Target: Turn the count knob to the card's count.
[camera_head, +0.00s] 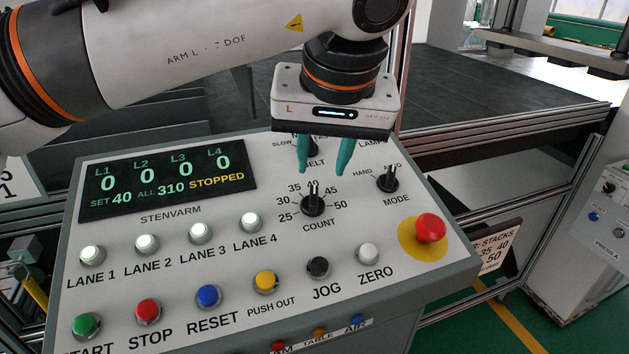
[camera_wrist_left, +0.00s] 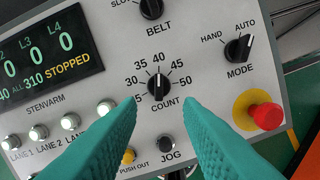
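The black count knob (camera_head: 313,205) sits on the sloped control panel, ringed by the numbers 25 to 50. Its white pointer line is up at 40; it also shows in the left wrist view (camera_wrist_left: 159,86). The display (camera_head: 160,180) reads SET 40, ALL 310, STOPPED, with L1 to L4 at 0. My right gripper is out of view.
The belt knob (camera_wrist_left: 151,8) lies behind the count knob, and the mode knob (camera_head: 387,180) to its right. A red mushroom button (camera_head: 431,228) is at the panel's right. Lit lane buttons (camera_head: 250,222) and coloured push buttons (camera_head: 208,296) fill the front left.

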